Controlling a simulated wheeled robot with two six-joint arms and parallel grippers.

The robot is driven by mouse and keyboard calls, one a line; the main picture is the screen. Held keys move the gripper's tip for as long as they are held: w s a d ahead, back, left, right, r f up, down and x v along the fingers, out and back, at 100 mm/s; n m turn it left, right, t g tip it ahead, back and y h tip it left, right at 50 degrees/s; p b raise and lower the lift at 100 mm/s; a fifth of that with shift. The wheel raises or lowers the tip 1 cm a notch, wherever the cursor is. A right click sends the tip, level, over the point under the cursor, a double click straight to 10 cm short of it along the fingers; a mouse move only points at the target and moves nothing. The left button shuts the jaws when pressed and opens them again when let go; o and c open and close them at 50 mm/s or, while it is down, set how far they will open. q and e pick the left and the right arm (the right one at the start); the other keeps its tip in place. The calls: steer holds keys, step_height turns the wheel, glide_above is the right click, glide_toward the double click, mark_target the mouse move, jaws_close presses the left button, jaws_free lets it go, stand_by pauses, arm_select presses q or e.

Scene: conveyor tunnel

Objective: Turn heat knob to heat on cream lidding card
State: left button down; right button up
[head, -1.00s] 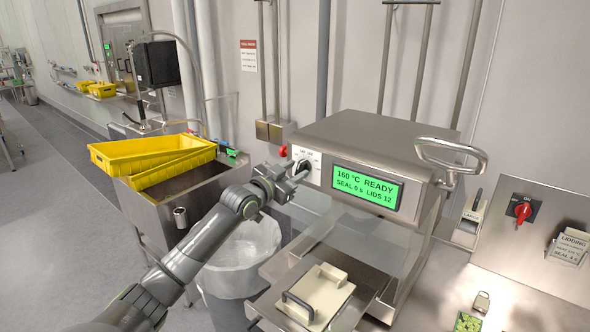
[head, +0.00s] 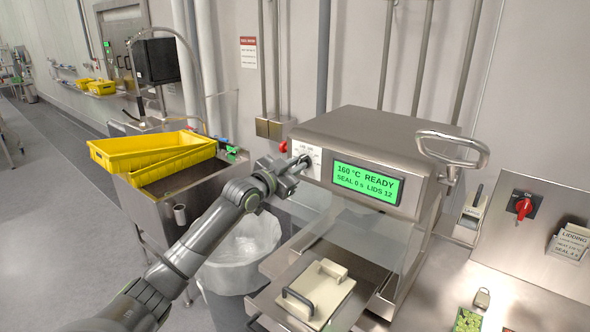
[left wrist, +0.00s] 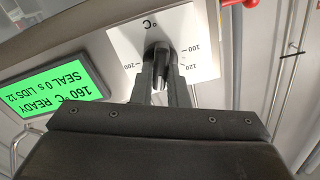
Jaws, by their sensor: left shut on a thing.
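The heat knob (left wrist: 161,66) is a dark knob on a white dial plate (left wrist: 196,40) marked in °C, with 100, 120 and 200 readable in the left wrist view. My left gripper (head: 300,165) is shut on the knob, one finger on each side of it. It hides most of the knob in the head view. The sealer's green display (head: 367,182) reads 160 °C, READY, SEAL 0 s, LIDS 12. The cream lidding card (head: 570,241) stands at the right; its heat line is too small to read. My right gripper is not in view.
The steel sealer (head: 372,135) has a bar handle (head: 452,147) at its right. A cream block with a black handle (head: 319,290) sits on its lower tray. A red switch (head: 523,207) is on the right panel. Yellow crates (head: 150,150) and a lined bin (head: 243,255) are left.

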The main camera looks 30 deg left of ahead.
arm_select(q)
steer(key=m+b, duration=0.2)
steer(key=m, duration=0.1)
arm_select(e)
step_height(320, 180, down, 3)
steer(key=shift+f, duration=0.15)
arm_select(q)
steer(key=c, duration=1.4)
jaws_free()
steer(key=shift+c, duration=0.2)
